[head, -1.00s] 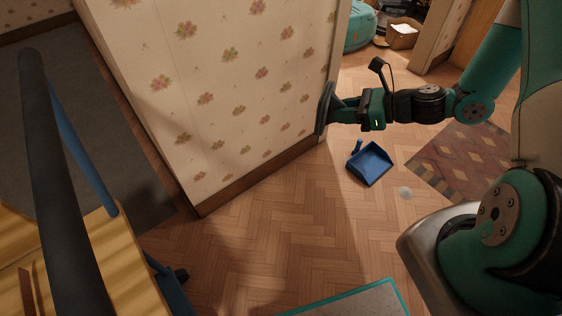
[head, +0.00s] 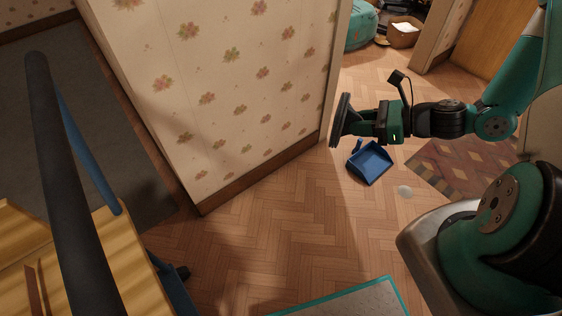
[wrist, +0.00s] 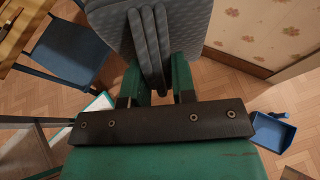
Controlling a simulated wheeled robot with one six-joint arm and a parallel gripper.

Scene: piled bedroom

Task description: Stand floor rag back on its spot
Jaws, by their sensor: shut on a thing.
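The floor rag (wrist: 195,25) appears to be the dark grey, finely patterned piece with a raised folded ridge in the wrist view. My gripper (wrist: 160,85) is shut on that ridge. In the head view the rag (head: 342,120) is a thin dark upright shape at the end of my gripper (head: 360,122). It is held in the air near the wallpapered wall's end; whether it touches the wall is unclear. I cannot pick out its marked spot in these frames.
The patterned wall (head: 220,90) stands left of the rag. A teal-edged pale panel (head: 350,303) is at the bottom. A patterned rug (head: 465,165) lies right. Parquet between is clear.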

